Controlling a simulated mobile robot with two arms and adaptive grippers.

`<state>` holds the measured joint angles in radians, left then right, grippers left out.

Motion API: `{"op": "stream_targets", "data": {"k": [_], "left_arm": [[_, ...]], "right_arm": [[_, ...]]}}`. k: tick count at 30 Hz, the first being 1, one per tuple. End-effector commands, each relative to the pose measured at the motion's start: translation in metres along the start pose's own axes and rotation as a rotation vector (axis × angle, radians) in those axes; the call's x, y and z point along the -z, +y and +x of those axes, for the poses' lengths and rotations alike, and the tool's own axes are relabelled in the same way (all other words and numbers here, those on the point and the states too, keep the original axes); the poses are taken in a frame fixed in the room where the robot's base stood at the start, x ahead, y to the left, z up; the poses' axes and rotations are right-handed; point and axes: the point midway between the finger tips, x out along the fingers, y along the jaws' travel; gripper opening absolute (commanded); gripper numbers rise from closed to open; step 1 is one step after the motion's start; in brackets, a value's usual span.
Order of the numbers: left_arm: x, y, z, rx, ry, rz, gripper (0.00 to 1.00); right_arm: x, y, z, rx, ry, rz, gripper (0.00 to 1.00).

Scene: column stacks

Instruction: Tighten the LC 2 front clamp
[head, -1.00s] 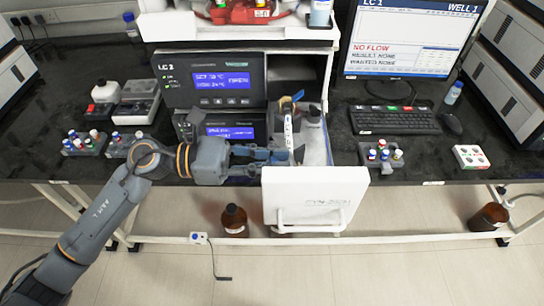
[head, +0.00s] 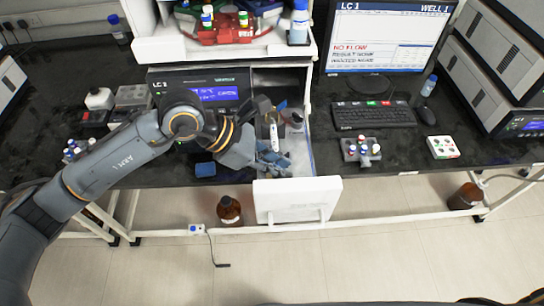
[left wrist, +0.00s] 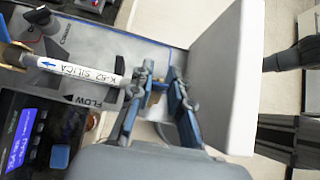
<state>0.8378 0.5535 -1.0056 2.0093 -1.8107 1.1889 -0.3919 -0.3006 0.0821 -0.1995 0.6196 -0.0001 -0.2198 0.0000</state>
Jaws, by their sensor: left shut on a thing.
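The pulled-out drawer (head: 298,205) of the LC 2 unit (head: 215,88) has a white front panel. A white column (head: 273,132) lies in it, lengthwise. In the left wrist view the column (left wrist: 80,70) reads "K-52 SILICA" with a blue arrow, and its rear end sits in a tan fitting. My left gripper (head: 277,160) is at the column's front end, close behind the drawer front. My right gripper does not show.
The drawer front (left wrist: 215,75) stands close beyond the fingers. A brown bottle (head: 229,210) stands on the floor below. A vial rack (head: 362,150), keyboard (head: 373,115) and monitor (head: 388,38) are to the right. A shelf (head: 225,45) with a red rack is above.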

Motion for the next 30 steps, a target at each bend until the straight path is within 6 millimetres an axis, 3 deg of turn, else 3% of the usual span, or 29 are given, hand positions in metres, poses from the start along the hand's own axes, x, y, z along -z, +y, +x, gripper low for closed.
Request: {"op": "stream_targets", "data": {"k": [7, 18, 30], "left_arm": [[-0.009, 0.001, 0.011, -0.003, 0.235, 0.009, 0.00], [-0.012, 0.001, 0.027, -0.003, 0.558, 0.005, 0.00], [-0.013, 0.000, 0.035, 0.000, 0.755, 0.001, 0.00]], "right_arm": [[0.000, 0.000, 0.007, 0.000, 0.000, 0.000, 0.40], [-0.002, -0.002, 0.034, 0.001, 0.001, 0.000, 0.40], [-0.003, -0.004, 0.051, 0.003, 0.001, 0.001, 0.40]]}}
